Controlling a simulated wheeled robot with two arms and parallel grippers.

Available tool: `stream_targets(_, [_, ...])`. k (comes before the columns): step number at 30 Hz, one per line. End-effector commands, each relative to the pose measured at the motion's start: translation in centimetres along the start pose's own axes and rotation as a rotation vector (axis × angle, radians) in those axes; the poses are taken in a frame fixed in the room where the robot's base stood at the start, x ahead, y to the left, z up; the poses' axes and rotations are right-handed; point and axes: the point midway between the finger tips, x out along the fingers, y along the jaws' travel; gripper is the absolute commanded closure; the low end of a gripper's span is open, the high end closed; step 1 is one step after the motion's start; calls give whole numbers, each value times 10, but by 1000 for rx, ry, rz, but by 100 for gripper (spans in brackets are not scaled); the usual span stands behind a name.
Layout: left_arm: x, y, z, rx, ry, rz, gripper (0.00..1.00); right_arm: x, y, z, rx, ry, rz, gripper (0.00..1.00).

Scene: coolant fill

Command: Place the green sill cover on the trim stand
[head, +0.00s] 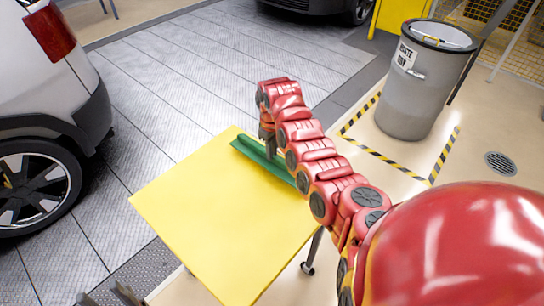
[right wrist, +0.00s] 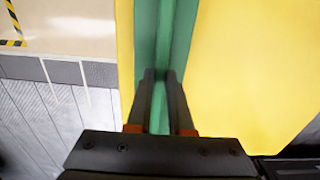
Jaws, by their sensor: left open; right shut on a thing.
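The green sill cover (head: 262,160) is a long, narrow strip along the far right edge of a yellow-topped stand (head: 205,225), which looks like the trim stand. My right gripper (head: 269,148) points down and is shut on the sill cover. In the right wrist view, the fingers (right wrist: 161,80) pinch the green strip (right wrist: 165,40), with yellow surface on both sides. I cannot tell whether the strip touches the surface. My right arm hides its near end in the head view. My left gripper (head: 108,296) is open and empty at the bottom left, partly cut off.
A white car (head: 45,75) stands at the left. A grey waste bin (head: 420,90) stands at the back right inside yellow-black floor tape (head: 385,151). The rest of the yellow top is bare. Grey floor plates (head: 165,80) lie behind it.

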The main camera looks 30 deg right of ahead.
Motion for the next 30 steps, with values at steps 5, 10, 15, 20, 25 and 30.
stream_targets(5, [2, 0, 0, 0, 0, 0, 50, -3, 6, -4, 7, 5, 1, 100])
stream_targets(10, [10, 0, -2, 0, 0, 0, 50, 15, 6, -4, 13, 2, -9, 100])
stream_targets(15, [9, 0, -2, 0, 0, 0, 50, 32, 6, -5, 13, 5, -7, 100])
stream_targets(20, [9, 0, -2, 0, 0, 0, 50, 34, 6, -6, 13, 8, -6, 100])
stream_targets(25, [8, 0, -1, 0, 0, 0, 50, 35, 7, -6, 13, 8, -6, 100])
stream_targets(30, [7, 0, -1, 0, 0, 0, 50, 36, 6, -6, 12, 8, -6, 63])
